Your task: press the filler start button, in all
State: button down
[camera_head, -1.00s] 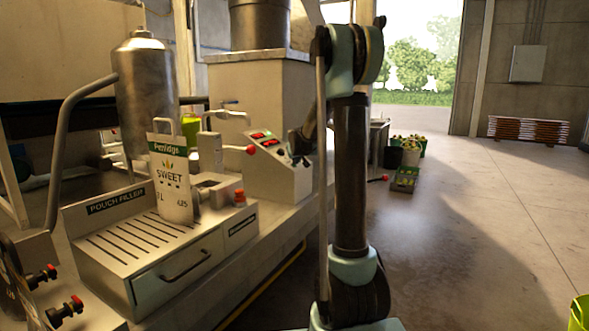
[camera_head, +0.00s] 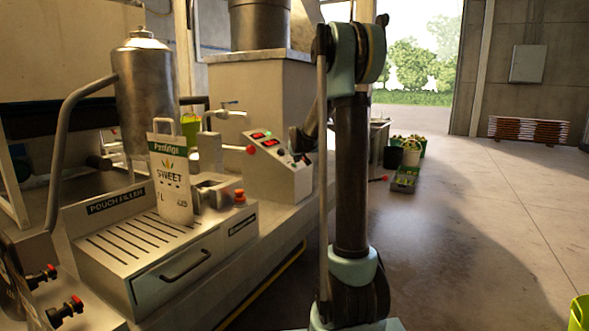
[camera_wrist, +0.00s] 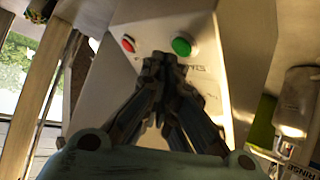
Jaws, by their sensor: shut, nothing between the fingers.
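Lettering beside the green one is partly hidden by my fingers. My gripper (camera_wrist: 163,64) is shut and empty, its tips just below the green button in the picture; whether they touch the panel is unclear.
The pouch filler (camera_head: 100,248) stands at left, with a white pouch (camera_head: 172,180) upright on it. A red-knobbed lever (camera_head: 250,150) is left of the control box. Crates and buckets (camera_head: 404,160) stand behind on the floor. The floor at right is mostly clear.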

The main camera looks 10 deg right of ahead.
jog(key=shift+r, duration=0.1)
jog(key=shift+s+d+r, duration=0.25)
jog(key=shift+d+r, duration=0.1)
jog(key=shift+r, duration=0.4)
jog(key=shift+s+d+r, duration=0.2)
jog(key=shift+d+r, duration=0.1)
jog(key=shift+r, duration=0.45)
jog(key=shift+s+d+r, duration=0.25)
jog(key=shift+d+r, duration=0.1)
jog(key=shift+r, duration=0.4)
jog(key=s+f+g, duration=0.3)
jog(key=s+f, duration=0.4)
jog(key=s, duration=1.1)
jog(key=s+f+m+g, duration=0.1)
jog(key=s+f+g, duration=0.2)
jog(key=s, duration=1.6)
jog(key=s+f+g, duration=0.3)
jog(key=s+f, duration=0.9)
jog(key=s, duration=0.7)
jog(key=shift+s+y, duration=0.15)
jog(key=shift+y, duration=0.15)
jog(key=shift+w+f, duration=0.2)
jog(key=shift+w, duration=0.3)
